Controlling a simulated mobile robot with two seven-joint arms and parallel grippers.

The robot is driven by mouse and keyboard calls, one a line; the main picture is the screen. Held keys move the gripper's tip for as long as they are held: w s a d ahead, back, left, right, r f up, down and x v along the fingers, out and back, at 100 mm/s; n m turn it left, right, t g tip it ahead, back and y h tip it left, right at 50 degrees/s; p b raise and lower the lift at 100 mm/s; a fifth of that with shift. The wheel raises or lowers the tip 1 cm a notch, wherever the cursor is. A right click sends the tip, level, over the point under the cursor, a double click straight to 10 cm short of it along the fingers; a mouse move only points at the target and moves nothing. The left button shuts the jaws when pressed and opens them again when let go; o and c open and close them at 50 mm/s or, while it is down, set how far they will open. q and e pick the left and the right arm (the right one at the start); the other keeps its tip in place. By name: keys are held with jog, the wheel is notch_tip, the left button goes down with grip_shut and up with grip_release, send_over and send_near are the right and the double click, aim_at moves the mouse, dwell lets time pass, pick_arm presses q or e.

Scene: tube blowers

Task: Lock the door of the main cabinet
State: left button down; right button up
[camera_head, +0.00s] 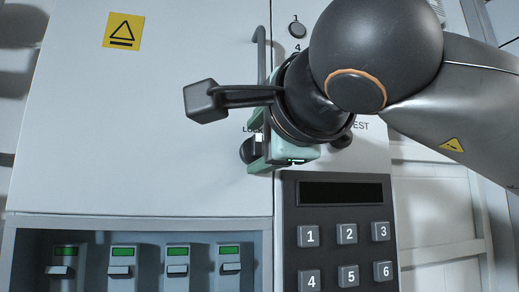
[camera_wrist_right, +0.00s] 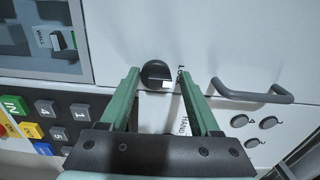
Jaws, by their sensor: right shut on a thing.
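The main cabinet's white door (camera_head: 160,130) is flush with the panel to its right and looks closed. A round black lock knob (camera_head: 247,151) with a white mark sits beside a partly hidden label starting "LO". It also shows in the right wrist view (camera_wrist_right: 153,73), between the green fingers. My right gripper (camera_head: 268,150) is at the knob with its fingers on either side, shut on it. The gripper and arm hide part of the knob and label in the head view. My left gripper is not in view.
A bar handle (camera_wrist_right: 255,97) stands out close to my right gripper. A keypad (camera_head: 340,235) is below right, and a recess with several green-labelled switches (camera_head: 122,260) is below the door. A yellow warning sticker (camera_head: 123,31) is at upper left.

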jog(key=shift+o, duration=1.1)
jog(key=shift+r, duration=0.3)
jog(key=shift+f, duration=0.1)
jog(key=shift+f, duration=0.2)
jog(key=shift+s, duration=0.25)
jog(key=b+v, duration=0.2)
jog(key=v, duration=1)
jog(key=shift+d+r, duration=0.1)
